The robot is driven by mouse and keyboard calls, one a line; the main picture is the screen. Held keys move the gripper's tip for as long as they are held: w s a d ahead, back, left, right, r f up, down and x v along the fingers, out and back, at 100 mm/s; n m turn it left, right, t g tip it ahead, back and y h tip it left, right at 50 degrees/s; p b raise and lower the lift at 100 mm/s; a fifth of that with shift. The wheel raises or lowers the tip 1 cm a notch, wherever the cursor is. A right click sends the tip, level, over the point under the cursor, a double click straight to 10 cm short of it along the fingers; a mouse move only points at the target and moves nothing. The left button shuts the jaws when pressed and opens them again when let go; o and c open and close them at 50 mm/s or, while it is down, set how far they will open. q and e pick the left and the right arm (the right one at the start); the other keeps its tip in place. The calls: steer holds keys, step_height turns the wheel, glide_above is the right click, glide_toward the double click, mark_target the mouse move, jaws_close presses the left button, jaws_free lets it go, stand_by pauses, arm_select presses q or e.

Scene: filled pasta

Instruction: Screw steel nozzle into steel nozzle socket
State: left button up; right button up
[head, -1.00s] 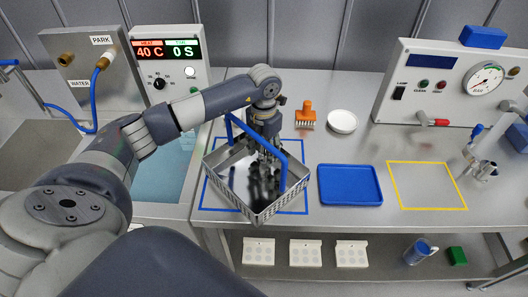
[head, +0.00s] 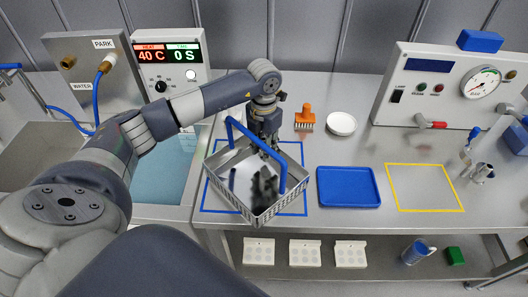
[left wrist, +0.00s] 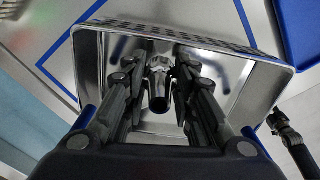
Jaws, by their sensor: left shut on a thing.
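My left gripper (head: 267,152) reaches into a steel basket (head: 222,193) with a blue handle, its fingers partly hidden behind the handle. In the left wrist view the fingers (left wrist: 158,100) are shut on a shiny tubular steel piece, apparently the steel nozzle (left wrist: 158,90), with its dark round opening showing. The piece is over the basket floor; I cannot tell whether it touches. A steel fitting with a blue-tipped lever (head: 482,172) is at the far right; I cannot tell whether it is the nozzle socket.
The basket stands in a blue-outlined square. A blue tray (head: 348,187) and an empty yellow outline (head: 425,187) are to its right. An orange brush (head: 304,118) and a white dish (head: 341,124) lie behind. A gauge panel (head: 420,95) stands at the back right.

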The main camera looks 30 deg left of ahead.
arm_select(q)
steer(key=shift+r+p, duration=2.15)
steer(key=shift+r, duration=1.5)
